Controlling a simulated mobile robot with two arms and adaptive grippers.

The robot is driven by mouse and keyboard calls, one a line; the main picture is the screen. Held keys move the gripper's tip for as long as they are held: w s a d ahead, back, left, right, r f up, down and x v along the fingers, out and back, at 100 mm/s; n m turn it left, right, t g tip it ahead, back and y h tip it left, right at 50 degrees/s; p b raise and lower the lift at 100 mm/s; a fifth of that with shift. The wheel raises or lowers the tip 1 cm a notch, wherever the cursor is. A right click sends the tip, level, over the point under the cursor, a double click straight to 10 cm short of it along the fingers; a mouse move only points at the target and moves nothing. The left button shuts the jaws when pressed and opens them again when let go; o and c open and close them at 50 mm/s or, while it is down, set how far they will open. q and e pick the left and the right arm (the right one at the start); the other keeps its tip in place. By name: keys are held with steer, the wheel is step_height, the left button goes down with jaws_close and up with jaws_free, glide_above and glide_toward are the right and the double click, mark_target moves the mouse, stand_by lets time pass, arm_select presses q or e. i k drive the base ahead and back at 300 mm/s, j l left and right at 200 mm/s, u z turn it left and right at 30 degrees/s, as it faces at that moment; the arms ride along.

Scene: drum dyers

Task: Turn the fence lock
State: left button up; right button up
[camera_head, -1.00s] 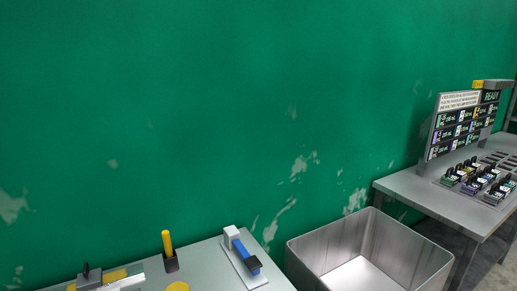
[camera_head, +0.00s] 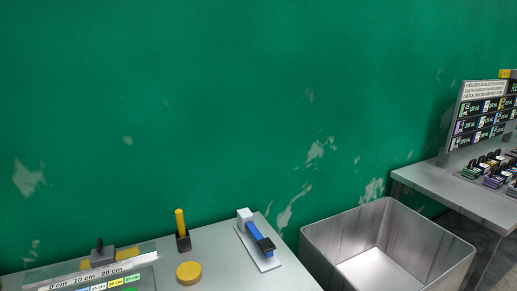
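A blue lever with a black end (camera_head: 258,238) sits on a white base further right. Neither of my grippers is in view.
An open metal bin (camera_head: 388,246) stands right of the grey table (camera_head: 215,259). A second table (camera_head: 468,196) at the right holds a labelled board (camera_head: 483,114) and several small coloured items. A green wall (camera_head: 240,100) closes off the back.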

mark_target(99, 248)
steer(key=u, duration=0.85)
steer(key=j+u, duration=0.25)
steer(key=u, duration=0.25)
steer(key=j+u, duration=0.3)
steer(key=u, duration=0.15)
steer(key=i+j+u, duration=0.1)
steer(key=u, duration=0.4)
steer(key=i+j, duration=0.05)
steer(key=j, duration=0.05)
